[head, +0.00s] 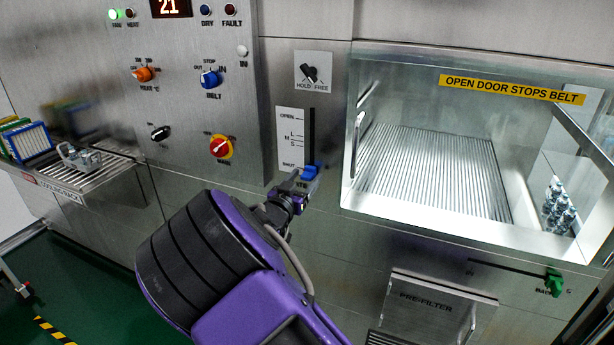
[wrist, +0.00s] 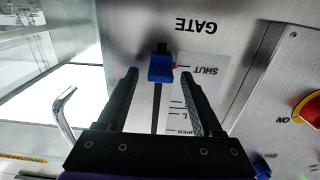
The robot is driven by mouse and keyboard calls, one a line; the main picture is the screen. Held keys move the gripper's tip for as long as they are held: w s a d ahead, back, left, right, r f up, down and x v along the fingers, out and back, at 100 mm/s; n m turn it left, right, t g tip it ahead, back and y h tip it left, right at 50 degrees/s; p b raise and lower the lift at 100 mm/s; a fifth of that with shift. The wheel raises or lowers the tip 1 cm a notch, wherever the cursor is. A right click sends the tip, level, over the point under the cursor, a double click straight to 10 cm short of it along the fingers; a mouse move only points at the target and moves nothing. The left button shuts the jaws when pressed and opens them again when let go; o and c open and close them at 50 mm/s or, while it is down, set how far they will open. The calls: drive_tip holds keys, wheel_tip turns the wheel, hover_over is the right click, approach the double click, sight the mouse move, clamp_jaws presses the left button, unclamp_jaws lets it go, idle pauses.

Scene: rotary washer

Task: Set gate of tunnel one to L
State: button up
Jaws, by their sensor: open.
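The gate slider has a blue knob (head: 310,172) in a dark vertical slot (head: 312,130) beside a white scale (head: 291,135). The scale reads OPEN at the top, then L, M, S, and SHUT at the bottom. The knob is at the SHUT mark. My gripper (head: 296,188) is just below the knob in the head view. In the wrist view my gripper (wrist: 162,72) is open, its two black fingers on either side of the knob, with gaps visible.
A HOLD/FREE switch (head: 310,74) is above the slot. A control panel with a red-yellow knob (head: 221,147) is to the left. A tunnel opening with a metal handle (head: 357,140) is to the right. A green lever (head: 554,283) is at lower right.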

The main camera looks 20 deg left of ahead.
drive_tip(key=shift+w, duration=0.9)
drive_tip(key=shift+c, duration=0.3)
clamp_jaws()
idle(0.5)
drive_tip(key=shift+r, duration=0.1)
